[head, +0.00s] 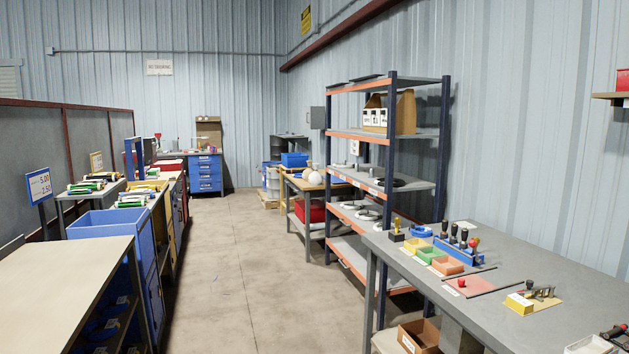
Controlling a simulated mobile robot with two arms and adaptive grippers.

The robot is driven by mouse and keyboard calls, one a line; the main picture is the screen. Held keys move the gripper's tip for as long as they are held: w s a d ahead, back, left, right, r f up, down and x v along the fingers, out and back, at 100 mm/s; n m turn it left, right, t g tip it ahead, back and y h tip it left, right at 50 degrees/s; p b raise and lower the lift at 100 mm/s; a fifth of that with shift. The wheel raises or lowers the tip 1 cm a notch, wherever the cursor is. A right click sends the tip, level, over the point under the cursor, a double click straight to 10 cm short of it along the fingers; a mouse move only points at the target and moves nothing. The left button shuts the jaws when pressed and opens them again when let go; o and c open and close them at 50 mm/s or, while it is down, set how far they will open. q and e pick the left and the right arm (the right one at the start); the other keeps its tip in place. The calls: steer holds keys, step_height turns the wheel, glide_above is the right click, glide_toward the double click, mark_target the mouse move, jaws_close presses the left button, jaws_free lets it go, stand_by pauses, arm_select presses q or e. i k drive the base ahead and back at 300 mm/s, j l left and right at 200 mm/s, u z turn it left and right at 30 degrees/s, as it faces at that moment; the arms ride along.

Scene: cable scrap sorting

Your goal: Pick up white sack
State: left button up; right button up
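I cannot make out a white sack for certain. A small rounded whitish object (314,177) sits on the wooden-topped table (298,183) beyond the middle of the room; it is too small to tell what it is. A white item (591,345) is cut off by the bottom edge at the right, on the near grey bench. Neither of my grippers is in view.
A clear concrete aisle (223,265) runs down the middle. At the left are a pale worktop (60,275) and a blue bin (118,226). At the right stand an orange-and-blue shelf rack (392,150) and a grey bench (530,255) with tools. A blue drawer cabinet (205,174) stands far back.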

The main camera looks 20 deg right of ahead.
mark_target(316, 178)
steer(key=i+l, duration=0.2)
steer(key=i, duration=1)
steer(key=i+l+z, duration=0.1)
steer(key=i, duration=1.05)
steer(key=i+u, duration=0.1)
steer(key=i, duration=3.6)
steer(key=i+z, duration=0.15)
steer(key=i, duration=1.1)
